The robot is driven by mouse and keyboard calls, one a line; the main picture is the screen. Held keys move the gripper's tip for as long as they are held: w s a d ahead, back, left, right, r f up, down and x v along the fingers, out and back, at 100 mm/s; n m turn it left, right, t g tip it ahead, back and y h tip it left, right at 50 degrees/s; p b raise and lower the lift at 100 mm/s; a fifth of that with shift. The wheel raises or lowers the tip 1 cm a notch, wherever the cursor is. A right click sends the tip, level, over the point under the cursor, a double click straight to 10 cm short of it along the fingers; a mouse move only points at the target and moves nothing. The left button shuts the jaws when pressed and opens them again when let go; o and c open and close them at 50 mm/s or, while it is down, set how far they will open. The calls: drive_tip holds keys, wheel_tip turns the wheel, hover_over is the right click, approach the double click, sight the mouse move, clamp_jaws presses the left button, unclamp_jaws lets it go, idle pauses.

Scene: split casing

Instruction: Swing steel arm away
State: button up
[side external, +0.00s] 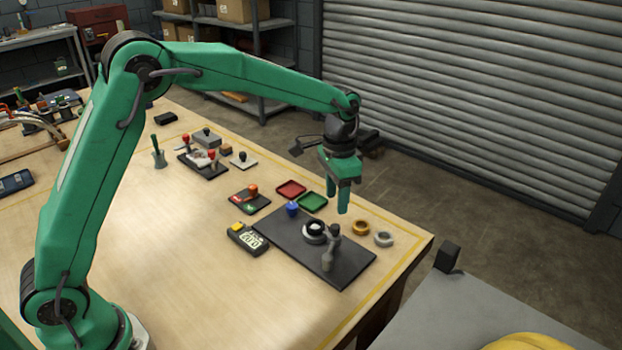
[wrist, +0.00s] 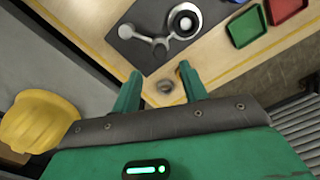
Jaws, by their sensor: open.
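The steel arm (side external: 329,252) is a grey lever on the black base plate (side external: 350,268). In the wrist view the steel arm (wrist: 142,37) runs left from the round fixture (wrist: 184,20), with a rounded free end. The round fixture also shows in the side view (side external: 314,230), with a dark ring and pale centre. My gripper (side external: 338,210) hangs above the plate's far right side, fingers pointing down. In the wrist view my gripper (wrist: 160,71) is open, with nothing held. Its fingertips look apart from the steel arm.
A brass ring (side external: 360,228) and a steel ring (side external: 383,239) lie near the table edge. Red (side external: 291,189) and green (side external: 312,202) trays lie behind the plate. A meter (side external: 247,239) sits left. The front tabletop is clear.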

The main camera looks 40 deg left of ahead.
sight(335, 226)
drive_tip(key=shift+f, duration=3.85)
clamp_jaws()
